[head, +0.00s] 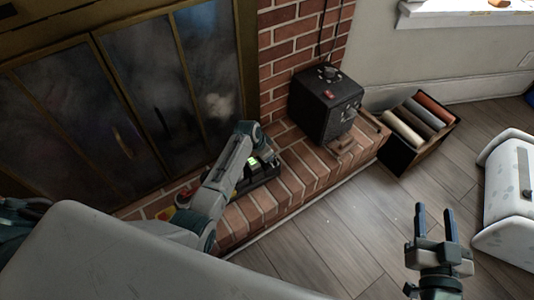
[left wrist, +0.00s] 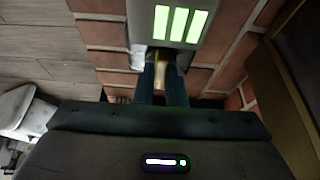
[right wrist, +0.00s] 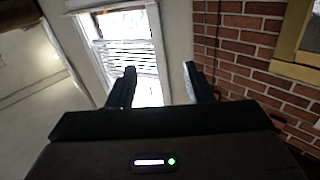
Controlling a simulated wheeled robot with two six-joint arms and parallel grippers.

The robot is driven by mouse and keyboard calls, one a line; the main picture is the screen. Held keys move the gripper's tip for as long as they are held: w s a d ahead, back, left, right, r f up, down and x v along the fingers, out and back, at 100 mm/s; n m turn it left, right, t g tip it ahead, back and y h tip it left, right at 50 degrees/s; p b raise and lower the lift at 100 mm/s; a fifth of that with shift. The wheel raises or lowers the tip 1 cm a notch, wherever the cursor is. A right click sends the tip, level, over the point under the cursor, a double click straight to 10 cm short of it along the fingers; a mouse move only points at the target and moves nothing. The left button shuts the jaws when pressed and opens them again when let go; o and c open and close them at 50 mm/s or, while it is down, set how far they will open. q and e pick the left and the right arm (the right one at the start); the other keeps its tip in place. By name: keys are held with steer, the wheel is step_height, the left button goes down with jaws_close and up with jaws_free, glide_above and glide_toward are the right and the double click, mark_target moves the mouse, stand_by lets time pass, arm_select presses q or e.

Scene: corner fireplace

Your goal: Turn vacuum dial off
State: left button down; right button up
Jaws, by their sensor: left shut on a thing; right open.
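A small dark device with a lit green panel (head: 253,161) sits on the brick hearth, partly covered by my left arm. In the left wrist view its grey housing with green bars (left wrist: 182,18) is close ahead. My left gripper (left wrist: 166,75) is shut on a small pale, knob-like part (left wrist: 160,60) at the housing's near edge; the fingers hide most of it. I cannot tell whether it is the vacuum dial or how it is turned. My left fingertips are not clear in the head view. My right gripper (head: 434,218) is open and empty above the wood floor.
A black box with knobs (head: 325,104) stands on the hearth (head: 310,170) near the brick wall. A dark crate of rolls (head: 418,138) stands beside the hearth. Glass fireplace doors (head: 120,100) are behind my left arm. A white speckled case (head: 508,195) is at right.

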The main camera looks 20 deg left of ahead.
arm_select(q)
steer(key=c, duration=1.5)
jaws_free()
steer(key=shift+r, duration=0.1)
steer(key=p+v, duration=0.2)
steer(key=v, duration=0.3)
steer(key=shift+a+r, duration=0.1)
steer(key=shift+r, duration=0.1)
steer(key=p+v, duration=0.1)
steer(key=v, duration=0.4)
steer(key=shift+s, duration=0.1)
arm_select(e)
steer(key=s+a+f+g, duration=0.1)
steer(key=s+f+g, duration=0.7)
steer(key=f, duration=0.3)
steer(key=shift+s+f+g, duration=0.2)
steer(key=shift+s+g, duration=0.05)
steer(key=shift+g, duration=0.25)
steer(key=shift+a, duration=0.1)
